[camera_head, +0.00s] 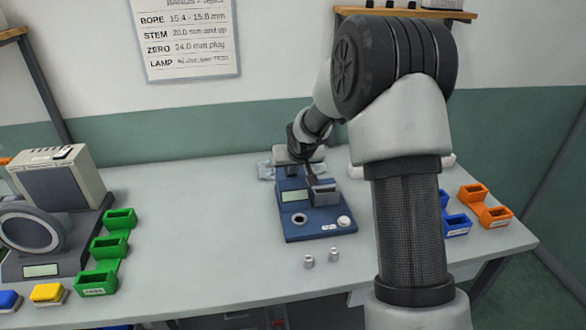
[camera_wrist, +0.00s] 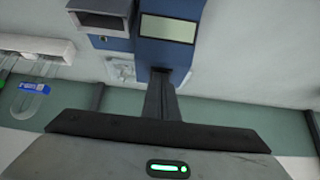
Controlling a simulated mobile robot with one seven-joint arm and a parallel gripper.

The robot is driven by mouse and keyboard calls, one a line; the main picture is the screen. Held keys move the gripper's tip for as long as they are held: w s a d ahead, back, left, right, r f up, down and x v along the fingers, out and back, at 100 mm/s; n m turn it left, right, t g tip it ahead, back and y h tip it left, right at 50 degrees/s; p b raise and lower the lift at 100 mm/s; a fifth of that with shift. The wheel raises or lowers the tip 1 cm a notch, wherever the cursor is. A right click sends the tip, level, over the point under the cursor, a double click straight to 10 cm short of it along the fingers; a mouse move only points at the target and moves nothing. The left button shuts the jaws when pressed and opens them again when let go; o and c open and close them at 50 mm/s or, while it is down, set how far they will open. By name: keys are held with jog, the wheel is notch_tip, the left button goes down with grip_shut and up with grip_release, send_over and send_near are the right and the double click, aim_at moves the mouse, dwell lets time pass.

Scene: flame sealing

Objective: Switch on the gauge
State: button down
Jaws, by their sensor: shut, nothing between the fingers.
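The gauge (camera_head: 296,232) is a blue bench unit in the middle of the table. It has a pale green display (camera_head: 294,196) with no readable digits, a dark round opening (camera_head: 299,219), a white round knob (camera_head: 344,221) and a grey block (camera_head: 325,193). My gripper (camera_head: 311,181) is shut and empty, pointing down at the gauge's back part, between display and block. In the wrist view, the shut fingers (camera_wrist: 161,78) reach the edge of the blue body (camera_wrist: 168,53) beside the display (camera_wrist: 168,29). I cannot tell whether they touch it.
Two small metal plugs (camera_head: 321,257) stand in front of the gauge. Green bins (camera_head: 109,246) and a grey machine (camera_head: 40,235) are at left. Blue bins (camera_head: 457,225) and orange bins (camera_head: 495,217) are at right. The table between gauge and green bins is clear.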

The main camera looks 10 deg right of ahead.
jog(key=shift+f+p, duration=0.1)
jog(key=shift+p, duration=0.3)
jog(key=shift+r+p, duration=0.45)
jog(key=shift+r, duration=0.4)
jog(key=shift+r, duration=0.35)
notch_tip(320, 180, up, 3)
jog(key=shift+s+a+r+p, duration=0.1)
jog(key=shift+p, duration=0.95)
jog(key=s+r, duration=0.6)
jog(key=s, duration=0.2)
jog(key=shift+b, duration=0.35)
jog(key=shift+s+r, duration=0.15)
